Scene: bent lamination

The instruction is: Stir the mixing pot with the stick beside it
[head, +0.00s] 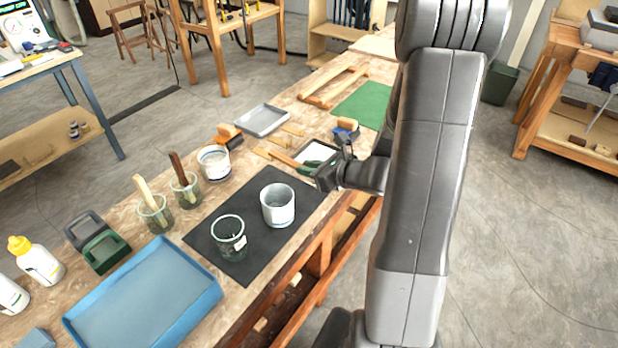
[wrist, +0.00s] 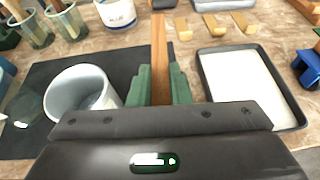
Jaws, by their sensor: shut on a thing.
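The pale grey mixing pot (head: 277,206) stands upright on a dark mat (head: 205,238). It also shows in the wrist view (wrist: 62,112), to the left of my gripper, with its open mouth facing up. My gripper (head: 318,178) is right of and behind the pot in the head view. In the wrist view its green fingers (wrist: 161,88) are shut on a brown wooden stick (wrist: 159,50). The stick points away from the gripper, apart from the pot. In the head view the stick (head: 284,158) sticks out to the left. The pot's contents are unclear.
A glass jar (head: 229,240) stands on the mat beside the pot. Jars with brushes (head: 186,191), a white labelled tub (head: 214,163), a blue tray (head: 150,295) and a grey tray (head: 262,121) surround the mat. A black tray with white contents (wrist: 245,85) lies right of my gripper.

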